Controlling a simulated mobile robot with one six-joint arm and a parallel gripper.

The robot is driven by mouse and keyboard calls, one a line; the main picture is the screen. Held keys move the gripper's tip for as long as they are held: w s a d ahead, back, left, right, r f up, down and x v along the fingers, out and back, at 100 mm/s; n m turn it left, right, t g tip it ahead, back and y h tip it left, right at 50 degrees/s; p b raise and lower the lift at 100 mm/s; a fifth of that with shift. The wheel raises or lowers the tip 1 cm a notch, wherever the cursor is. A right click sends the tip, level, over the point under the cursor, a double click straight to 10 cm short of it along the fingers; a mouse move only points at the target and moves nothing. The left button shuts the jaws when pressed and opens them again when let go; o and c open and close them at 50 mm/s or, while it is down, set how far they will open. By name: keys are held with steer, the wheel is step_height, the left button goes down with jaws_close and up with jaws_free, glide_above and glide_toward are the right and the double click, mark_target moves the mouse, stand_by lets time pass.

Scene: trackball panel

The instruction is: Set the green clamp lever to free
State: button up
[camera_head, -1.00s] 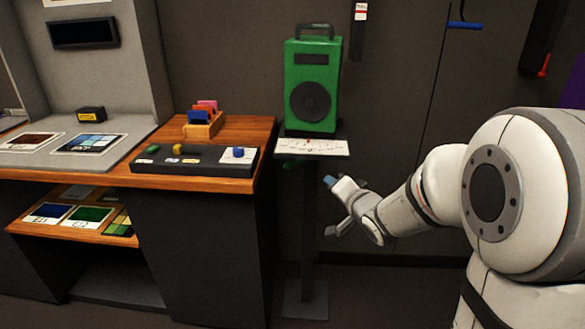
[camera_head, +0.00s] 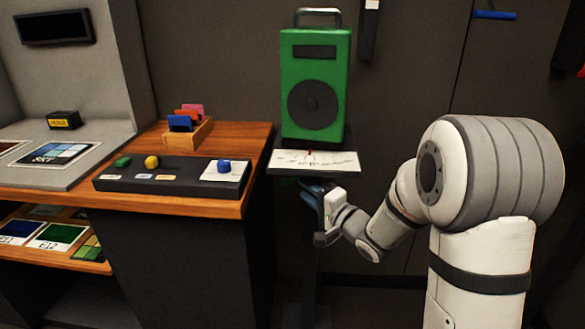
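A small dark green part, which looks like the green clamp lever (camera_head: 287,182), shows under the stand's shelf, just left of my fingers. It is mostly hidden in shadow and behind my gripper, so its setting cannot be read. My gripper (camera_head: 311,193) is under the right part of the shelf, with its bluish fingertips pointing up and left, close to the lever. I cannot tell whether it touches the lever or whether the fingers are open or shut.
A green radio-like box (camera_head: 315,85) with a handle stands on the shelf, behind a white marked card (camera_head: 315,162). At left, a wooden desk (camera_head: 215,207) carries a black panel (camera_head: 140,183) with green, yellow and blue pieces. Floor right of the stand holds my arm.

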steer(key=b+x, duration=0.1)
steer(key=x, duration=0.7)
steer(key=shift+w, duration=0.3)
steer(key=shift+c, duration=0.4)
jaws_close()
